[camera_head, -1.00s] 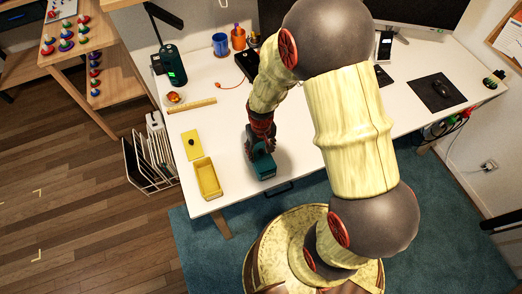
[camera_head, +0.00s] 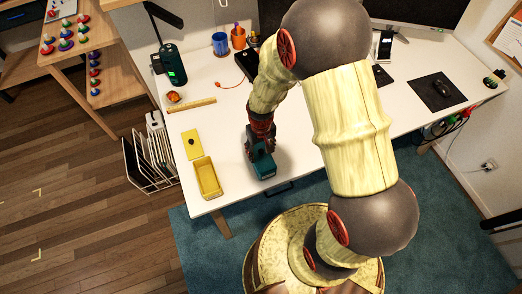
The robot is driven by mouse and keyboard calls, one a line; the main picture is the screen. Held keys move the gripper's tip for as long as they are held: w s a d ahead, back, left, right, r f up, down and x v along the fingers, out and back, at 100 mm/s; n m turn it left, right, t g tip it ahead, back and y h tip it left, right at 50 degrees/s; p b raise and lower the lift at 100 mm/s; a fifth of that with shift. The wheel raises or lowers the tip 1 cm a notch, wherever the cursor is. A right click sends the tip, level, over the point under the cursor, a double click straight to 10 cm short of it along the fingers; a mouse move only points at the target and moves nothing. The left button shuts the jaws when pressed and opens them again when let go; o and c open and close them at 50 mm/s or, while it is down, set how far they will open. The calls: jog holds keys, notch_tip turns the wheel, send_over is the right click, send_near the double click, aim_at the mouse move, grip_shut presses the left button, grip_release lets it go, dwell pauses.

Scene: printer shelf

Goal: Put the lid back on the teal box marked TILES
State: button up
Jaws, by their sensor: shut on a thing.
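The teal box (camera_head: 265,172) stands on the white desk near its front edge, left of my arm. My gripper (camera_head: 257,147) points down at the box's far end and is shut on what appears to be its teal lid. The fingers and the held part are small and partly hidden by my own wrist. I cannot tell whether the lid rests on the rim or is just above it, and no marking on the box is readable.
A yellow open box (camera_head: 207,178) and its flat yellow lid (camera_head: 192,144) lie to the left. A wooden ruler (camera_head: 191,107), a dark green speaker-like cylinder (camera_head: 172,65) and a blue cup (camera_head: 220,43) are farther back. The desk between is clear.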

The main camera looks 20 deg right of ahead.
jog(key=o, duration=1.2)
jog(key=shift+c, duration=0.2)
jog(key=o, duration=0.4)
jog(key=shift+o, duration=0.5)
jog(key=shift+r+p, duration=2.7)
jog(key=shift+r, duration=0.85)
jog(key=c, duration=0.3)
